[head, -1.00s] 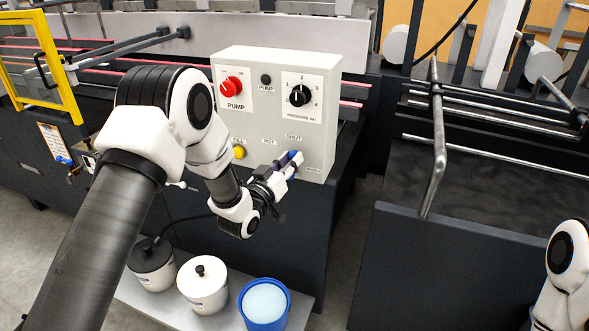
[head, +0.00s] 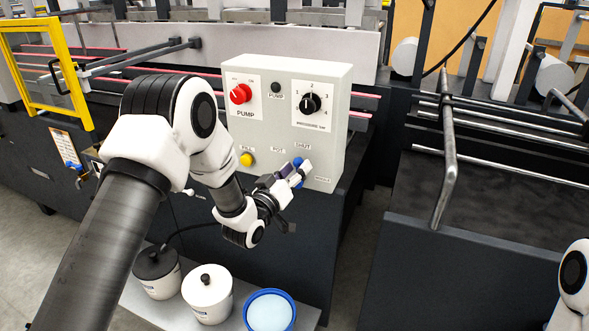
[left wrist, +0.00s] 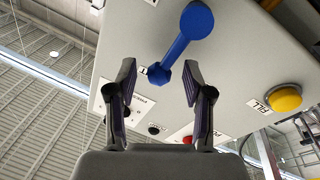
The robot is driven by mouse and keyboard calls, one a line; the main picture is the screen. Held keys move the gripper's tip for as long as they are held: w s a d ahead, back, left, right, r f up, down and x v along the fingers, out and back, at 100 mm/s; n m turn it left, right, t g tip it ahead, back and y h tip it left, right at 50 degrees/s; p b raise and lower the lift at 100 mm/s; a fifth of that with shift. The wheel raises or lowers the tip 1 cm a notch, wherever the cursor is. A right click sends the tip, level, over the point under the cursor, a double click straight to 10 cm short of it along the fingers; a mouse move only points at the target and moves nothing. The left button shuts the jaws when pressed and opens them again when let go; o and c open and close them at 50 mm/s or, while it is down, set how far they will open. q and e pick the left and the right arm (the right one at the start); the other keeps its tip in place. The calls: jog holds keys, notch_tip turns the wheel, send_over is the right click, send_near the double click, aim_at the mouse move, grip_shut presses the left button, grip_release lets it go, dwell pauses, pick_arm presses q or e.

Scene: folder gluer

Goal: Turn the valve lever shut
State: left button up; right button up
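The blue valve lever (head: 297,165) sits low on the front of the light grey control box (head: 335,130), below the SHUT label (head: 303,147). In the left wrist view, its round hub (left wrist: 197,20) is at the top and its arm slants down-left to a small knob beside a partly covered label. My left gripper (left wrist: 158,82) is open, with one finger on each side of the knob and visible gaps to it. In the head view, the left gripper (head: 297,177) is at the lever and partly hides it. My right gripper is out of view; only part of the right arm shows.
The red pump knob (head: 240,94), pressure dial (head: 310,103) and yellow fill button (head: 247,159) are on the same box. Below stand a dark-lidded pot (head: 156,272), a white pot (head: 207,293) and a blue tub (head: 269,311). A metal rail (head: 447,175) is at right.

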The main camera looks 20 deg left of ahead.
pick_arm(q)
jog(key=shift+r, duration=0.1)
jog(key=v, duration=1.2)
jog(key=shift+d, duration=0.1)
jog(key=s+d+f+g, duration=0.1)
jog(key=s+f+g, duration=0.3)
jog(key=f, duration=0.5)
jog(key=s+d+f+m+g+y, duration=0.1)
jog(key=s+d+f+g, duration=0.15)
jog(key=s+f, duration=0.45)
jog(key=s+d+f+g, duration=0.1)
jog(key=s+f+g, duration=0.25)
jog(key=f, duration=0.65)
jog(key=s+a+f+g, duration=0.1)
jog(key=s+f+g, duration=0.1)
jog(key=s, duration=0.4)
jog(key=s+a+f+m+g+y, duration=0.1)
jog(key=s+f+g, duration=0.1)
jog(key=s+g, duration=0.2)
jog(key=s+f+g+y, duration=0.1)
jog(key=s+f+g, duration=0.1)
jog(key=s, duration=0.6)
jog(key=shift+s+a+f+g, duration=0.25)
jog(key=shift+a+g, duration=0.15)
jog(key=shift+g, duration=0.2)
